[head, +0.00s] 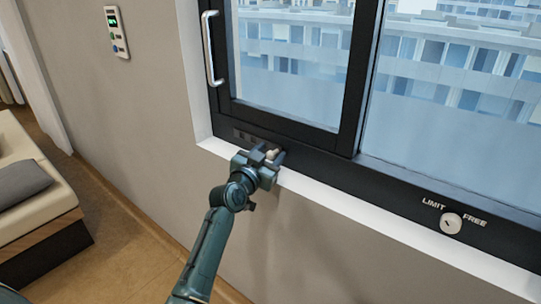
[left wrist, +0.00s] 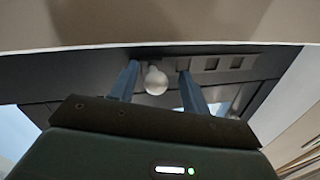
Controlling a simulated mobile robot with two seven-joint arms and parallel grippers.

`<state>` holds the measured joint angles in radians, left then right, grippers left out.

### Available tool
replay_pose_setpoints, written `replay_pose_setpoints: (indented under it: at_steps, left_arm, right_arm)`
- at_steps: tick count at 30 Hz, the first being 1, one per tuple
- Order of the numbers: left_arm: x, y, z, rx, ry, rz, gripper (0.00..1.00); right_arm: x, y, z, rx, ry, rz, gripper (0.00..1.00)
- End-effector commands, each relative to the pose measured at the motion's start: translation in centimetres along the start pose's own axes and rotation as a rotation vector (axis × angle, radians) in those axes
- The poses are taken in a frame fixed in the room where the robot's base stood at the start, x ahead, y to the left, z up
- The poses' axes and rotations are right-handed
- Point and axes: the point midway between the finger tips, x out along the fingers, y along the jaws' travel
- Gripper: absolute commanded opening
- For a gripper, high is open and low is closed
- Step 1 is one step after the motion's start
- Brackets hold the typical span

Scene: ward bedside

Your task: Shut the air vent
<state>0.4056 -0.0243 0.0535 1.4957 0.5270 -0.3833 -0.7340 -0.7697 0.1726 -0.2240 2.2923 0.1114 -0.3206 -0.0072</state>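The air vent (head: 245,136) is a short row of slots in the dark lower window frame. The slots also show in the left wrist view (left wrist: 212,64), to the right of a pale round knob (left wrist: 155,80). The knob (head: 271,154) is partly hidden by my left gripper in the head view. My left gripper (left wrist: 158,84) is open, with one blue finger on each side of the knob. The knob lies closer to the left finger, with a clear gap to the right one. Contact cannot be told. My right gripper is not in view.
A window sash with a metal handle (head: 211,48) stands above the vent. A round lock (head: 451,222) marked LIMIT and FREE is on the frame at right. The white sill (head: 350,216) runs below. A wall panel (head: 117,32) and a bed (head: 30,190) are at left.

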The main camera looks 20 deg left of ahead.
Motion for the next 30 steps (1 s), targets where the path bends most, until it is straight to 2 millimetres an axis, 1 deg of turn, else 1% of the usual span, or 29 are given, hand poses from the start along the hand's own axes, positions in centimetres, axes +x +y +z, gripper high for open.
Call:
replay_pose_setpoints:
  at_steps: [1,5,8,11,18,21,25,30]
  left_arm:
    - [0.0,-0.3,-0.1,0.002,0.002,-0.007,0.42]
    - [-0.4,-0.3,0.0,0.002,0.001,-0.006,0.42]
    - [-1.4,-0.2,0.0,0.001,0.000,-0.005,0.42]
    - [-3.1,-0.1,0.0,0.003,-0.001,-0.003,0.42]
    - [-8.5,0.0,0.0,0.003,-0.002,0.000,0.42]
    - [-10.4,0.0,0.0,0.003,-0.002,0.000,0.42]
    - [-12.2,0.0,0.0,0.003,-0.001,0.000,0.42]
    - [-13.1,0.0,0.0,0.001,0.000,0.000,0.42]
  right_arm:
    - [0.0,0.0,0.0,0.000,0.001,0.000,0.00]
    - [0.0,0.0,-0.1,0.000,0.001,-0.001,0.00]
    - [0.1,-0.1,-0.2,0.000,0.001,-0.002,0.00]
    - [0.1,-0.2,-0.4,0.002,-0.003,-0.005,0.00]
    - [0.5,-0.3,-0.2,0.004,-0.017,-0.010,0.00]
    - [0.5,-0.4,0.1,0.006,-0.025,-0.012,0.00]
    - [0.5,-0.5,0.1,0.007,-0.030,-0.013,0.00]
    - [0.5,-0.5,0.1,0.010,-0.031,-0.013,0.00]
